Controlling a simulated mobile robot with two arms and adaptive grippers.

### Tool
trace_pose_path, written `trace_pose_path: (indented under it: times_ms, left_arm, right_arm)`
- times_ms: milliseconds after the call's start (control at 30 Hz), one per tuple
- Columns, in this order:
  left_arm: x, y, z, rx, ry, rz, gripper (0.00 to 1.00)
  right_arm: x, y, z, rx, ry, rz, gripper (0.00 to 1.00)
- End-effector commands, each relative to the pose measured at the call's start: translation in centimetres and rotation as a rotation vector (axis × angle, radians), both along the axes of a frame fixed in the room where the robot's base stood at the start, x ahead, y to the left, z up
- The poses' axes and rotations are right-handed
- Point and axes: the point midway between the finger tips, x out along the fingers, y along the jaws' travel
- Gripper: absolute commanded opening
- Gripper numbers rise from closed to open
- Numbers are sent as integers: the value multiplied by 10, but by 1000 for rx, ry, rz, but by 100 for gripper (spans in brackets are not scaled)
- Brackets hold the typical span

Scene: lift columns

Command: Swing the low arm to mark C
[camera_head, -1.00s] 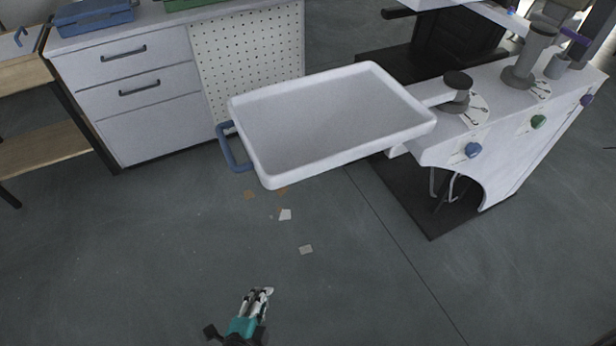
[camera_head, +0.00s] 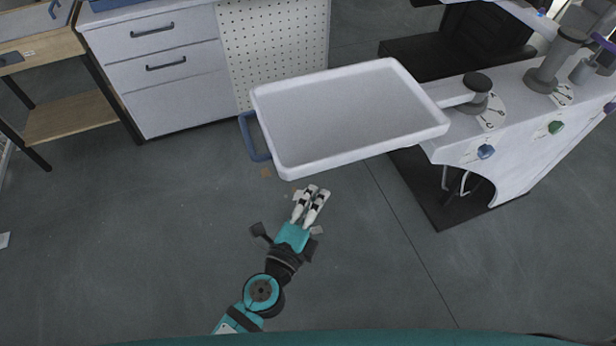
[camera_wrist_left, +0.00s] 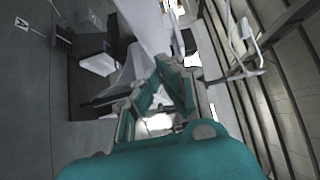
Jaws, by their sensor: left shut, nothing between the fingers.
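The low arm is a white tray (camera_head: 262,98) on a short bar that pivots on a grey column (camera_head: 475,92) at the right. A blue handle (camera_head: 253,138) sits on the tray's left end. A dial with letters (camera_head: 492,115) lies under the pivot; a mark that looks like C shows on its near side. My left gripper (camera_head: 311,192) is shut and empty, just in front of the tray's near edge in the picture, apart from the handle. The left wrist view shows its fingers (camera_wrist_left: 172,90) close up. My right gripper is not in view.
A white drawer cabinet (camera_head: 165,65) with a pegboard side stands behind the tray at the left. A wooden shelf (camera_head: 75,115) is at far left. The white bench (camera_head: 510,150) carries blue and green knobs and a second column. The grey floor in front is clear.

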Motion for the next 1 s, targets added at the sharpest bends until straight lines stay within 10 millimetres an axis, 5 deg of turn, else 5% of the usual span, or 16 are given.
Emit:
trace_pose_path:
  times_ms: [233, 833, 1000]
  left_arm:
    - [29, 12, 0, 3, 0, 2, 0]
    - [41, 17, -3, 4, -1, -11, 0]
    - [66, 32, -6, 10, -3, -56, 0]
  right_arm:
    - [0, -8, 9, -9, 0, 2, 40]
    - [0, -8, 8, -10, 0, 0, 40]
    - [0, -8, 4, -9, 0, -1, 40]
